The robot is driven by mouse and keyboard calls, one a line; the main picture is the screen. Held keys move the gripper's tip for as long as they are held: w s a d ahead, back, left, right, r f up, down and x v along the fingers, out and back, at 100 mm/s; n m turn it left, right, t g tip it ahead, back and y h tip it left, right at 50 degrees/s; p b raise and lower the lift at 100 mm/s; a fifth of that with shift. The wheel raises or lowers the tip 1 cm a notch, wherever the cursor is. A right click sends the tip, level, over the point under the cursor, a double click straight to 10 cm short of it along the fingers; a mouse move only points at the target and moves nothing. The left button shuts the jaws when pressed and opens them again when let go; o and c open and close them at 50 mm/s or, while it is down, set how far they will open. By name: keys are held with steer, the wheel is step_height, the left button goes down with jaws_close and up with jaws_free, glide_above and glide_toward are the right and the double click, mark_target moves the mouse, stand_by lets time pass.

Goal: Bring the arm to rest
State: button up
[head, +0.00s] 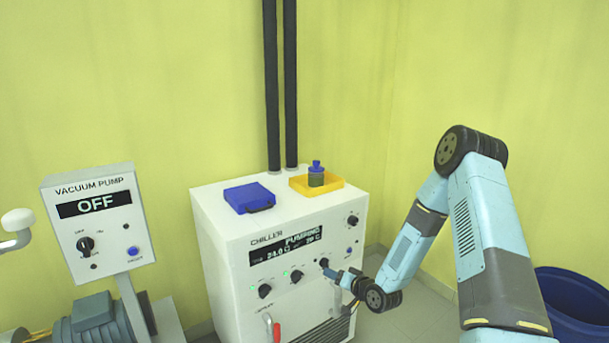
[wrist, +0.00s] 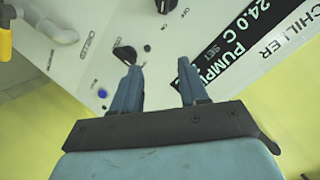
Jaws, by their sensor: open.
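My arm reaches in from the right of the head view. My gripper (head: 345,278) is in front of the white chiller's (head: 225,235) control panel, near its lower right knob (head: 324,263). In the wrist view my gripper (wrist: 160,68) is open, with nothing between its two fingers. A black knob (wrist: 125,54) shows just beyond the left fingertip; I cannot tell whether they touch. The chiller display (head: 285,246) reads PUMPING and 24.0 C.
On the chiller top are a blue case (head: 249,197) and a yellow tray (head: 331,189) holding a blue-capped bottle (head: 316,172). A vacuum pump panel (head: 95,222) reading OFF stands left. A blue bin (head: 575,290) is at right, behind my arm.

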steer(key=s+d+r+n+g+h, duration=0.1)
steer(key=s+d+r+h, duration=0.25)
steer(key=r, duration=0.55)
steer(key=s+d+r+g+h, duration=0.15)
steer(key=d+r, duration=0.25)
steer(key=r, duration=0.6)
steer(key=s+d+r+n+g+h, duration=0.1)
steer(key=s+d+r+h, duration=0.25)
steer(key=r, duration=0.55)
steer(key=s+r, duration=0.4)
steer(key=s, duration=0.6)
steer(key=s+d+r+g, duration=0.1)
steer(key=s+r, duration=0.4)
steer(key=s, duration=0.5)
steer(key=s+d+r+m+g, duration=0.1)
steer(key=s+r, duration=0.3)
steer(key=s, duration=0.6)
steer(key=shift+s+r, duration=0.35)
steer(key=shift+r, duration=0.05)
steer(key=shift+g, duration=0.25)
